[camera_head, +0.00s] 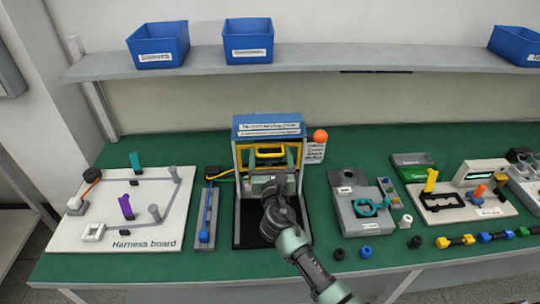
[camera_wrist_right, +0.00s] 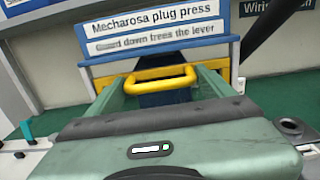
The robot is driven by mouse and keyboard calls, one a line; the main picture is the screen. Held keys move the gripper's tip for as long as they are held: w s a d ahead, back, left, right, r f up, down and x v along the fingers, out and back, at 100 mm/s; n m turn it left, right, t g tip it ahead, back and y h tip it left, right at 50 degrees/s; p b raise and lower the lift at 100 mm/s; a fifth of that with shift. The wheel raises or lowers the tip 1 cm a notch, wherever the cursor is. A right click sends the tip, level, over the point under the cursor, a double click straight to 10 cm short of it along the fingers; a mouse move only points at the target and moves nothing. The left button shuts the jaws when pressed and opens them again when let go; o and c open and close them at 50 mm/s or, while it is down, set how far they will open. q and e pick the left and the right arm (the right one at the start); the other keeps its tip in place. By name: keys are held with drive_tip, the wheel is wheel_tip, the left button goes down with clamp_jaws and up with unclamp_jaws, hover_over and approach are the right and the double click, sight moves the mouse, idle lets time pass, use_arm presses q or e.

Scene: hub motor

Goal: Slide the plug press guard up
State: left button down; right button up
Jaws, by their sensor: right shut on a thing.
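The plug press (camera_head: 268,124) stands near the middle of the bench, with a blue top and white labels; its labelled top also shows in the right wrist view (camera_wrist_right: 160,32). Its guard has a yellow handle (camera_head: 270,153), which is large in the right wrist view (camera_wrist_right: 160,80). My right gripper (camera_head: 268,162) reaches in from the front, its green fingers (camera_wrist_right: 163,88) on either side of the handle, shut on it. The finger contact itself is partly hidden. The press's lower inside is mostly hidden behind my right arm. My left gripper is not in view.
A harness board (camera_head: 125,213) lies left of the press, with a narrow grey fixture (camera_head: 204,225) between them. A grey fixture (camera_head: 365,210) stands to the right. An orange knob (camera_head: 320,136) is at the press's upper right. Blue bins (camera_head: 158,44) sit on the shelf above.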

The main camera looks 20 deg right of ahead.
drive_tip(key=o, duration=1.8)
drive_tip(key=shift+d, duration=0.15)
drive_tip(key=b+v, duration=0.1)
drive_tip(key=v, duration=0.7)
drive_tip(key=shift+d, duration=0.15)
